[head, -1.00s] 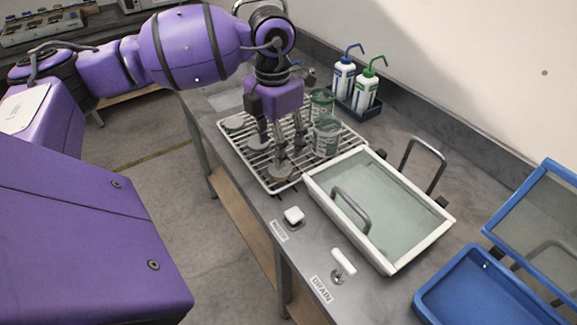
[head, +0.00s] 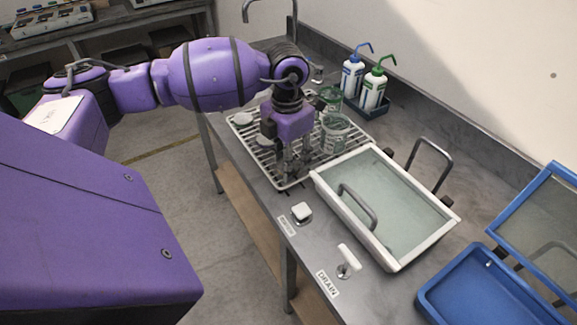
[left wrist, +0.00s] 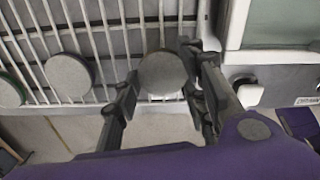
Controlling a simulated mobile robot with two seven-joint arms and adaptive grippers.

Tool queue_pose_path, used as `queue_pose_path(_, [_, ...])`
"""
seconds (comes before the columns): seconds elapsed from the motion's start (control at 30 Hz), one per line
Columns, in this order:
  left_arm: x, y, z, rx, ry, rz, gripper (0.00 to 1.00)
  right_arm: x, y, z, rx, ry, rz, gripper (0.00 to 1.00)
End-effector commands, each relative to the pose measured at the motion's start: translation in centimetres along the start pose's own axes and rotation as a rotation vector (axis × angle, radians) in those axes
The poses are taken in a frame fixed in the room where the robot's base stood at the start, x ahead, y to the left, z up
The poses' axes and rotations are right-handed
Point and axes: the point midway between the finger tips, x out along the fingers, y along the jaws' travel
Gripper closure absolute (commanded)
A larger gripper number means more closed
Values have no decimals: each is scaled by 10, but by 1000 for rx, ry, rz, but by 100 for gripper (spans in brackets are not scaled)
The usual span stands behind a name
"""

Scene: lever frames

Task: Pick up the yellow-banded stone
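My left gripper (head: 292,170) points down over the near end of the white wire rack (head: 244,138) in the head view. In the left wrist view its fingers (left wrist: 160,84) stand open on both sides of a round grey stone (left wrist: 162,73), very close to its edges. I cannot make out this stone's band now; it looked yellowish in the earlier head view. The stone appears to rest on the rack. A second grey stone (left wrist: 68,75) lies to its left, and a stone with a green edge (left wrist: 11,90) lies farther left. My right gripper is not in view.
Green-marked glass beakers (head: 335,131) stand beside the gripper on the rack. A white-rimmed water basin (head: 385,262) with handles is to the right. A white knob (head: 301,210), a drain lever (head: 348,256), a blue open case (head: 480,290) and two wash bottles (head: 373,90) are on the bench.

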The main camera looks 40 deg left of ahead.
Motion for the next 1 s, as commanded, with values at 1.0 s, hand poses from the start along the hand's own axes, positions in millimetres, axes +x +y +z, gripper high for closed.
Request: queue_pose_path(1.0, [-98,1,-69,-2,5,10,88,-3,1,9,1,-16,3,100])
